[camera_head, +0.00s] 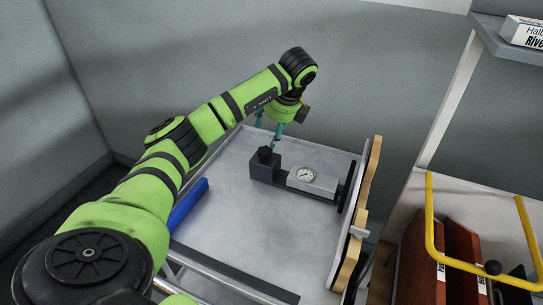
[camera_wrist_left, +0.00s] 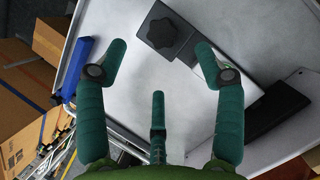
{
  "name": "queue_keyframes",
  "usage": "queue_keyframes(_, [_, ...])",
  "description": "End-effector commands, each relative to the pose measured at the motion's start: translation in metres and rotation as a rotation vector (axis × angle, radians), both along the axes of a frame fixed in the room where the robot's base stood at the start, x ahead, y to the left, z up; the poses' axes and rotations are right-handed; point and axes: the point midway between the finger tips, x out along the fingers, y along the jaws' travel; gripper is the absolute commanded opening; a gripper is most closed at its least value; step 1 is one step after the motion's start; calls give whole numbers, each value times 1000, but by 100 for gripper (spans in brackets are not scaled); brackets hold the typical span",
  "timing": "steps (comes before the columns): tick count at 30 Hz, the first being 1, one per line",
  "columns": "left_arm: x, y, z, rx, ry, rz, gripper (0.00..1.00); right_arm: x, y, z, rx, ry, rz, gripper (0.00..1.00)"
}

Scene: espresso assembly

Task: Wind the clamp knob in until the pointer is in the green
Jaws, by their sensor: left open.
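The clamp fixture's dark block (camera_head: 265,168) stands on the pale table, with the black lobed clamp knob (camera_head: 264,153) on top at its left end. A round white dial gauge (camera_head: 306,174) sits on the light block beside it; its pointer and colour zones are too small to read. My left gripper (camera_head: 272,132) is open and empty, pointing down near the knob. In the left wrist view the knob (camera_wrist_left: 160,32) shows beyond and between the two spread outer fingers (camera_wrist_left: 160,48), with no finger visibly touching it. My right gripper is out of view.
A blue bar (camera_head: 188,203) lies along the table's left edge. A wooden edge (camera_head: 368,172) borders the right side. A yellow rail (camera_head: 430,225) and brown binders (camera_head: 462,250) stand farther right. The table front (camera_head: 250,245) is mostly clear. Cardboard boxes (camera_wrist_left: 22,85) show in the wrist view.

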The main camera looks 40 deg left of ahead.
Motion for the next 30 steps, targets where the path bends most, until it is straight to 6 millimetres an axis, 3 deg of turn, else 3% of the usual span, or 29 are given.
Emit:
queue_keyframes(1, [0, 0, -13, 0, -1, 0, 69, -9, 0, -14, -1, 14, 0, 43])
queue_keyframes(3, [0, 0, -20, 0, -1, 0, 69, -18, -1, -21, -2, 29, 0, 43])
queue_keyframes(7, [0, 1, -24, -1, 0, 0, 69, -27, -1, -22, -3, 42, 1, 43])
queue_keyframes(21, [4, 24, -79, -1, 2, 1, 69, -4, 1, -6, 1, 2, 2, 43])
queue_keyframes(30, [5, 26, -86, 0, -1, -1, 69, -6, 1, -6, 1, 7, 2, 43])
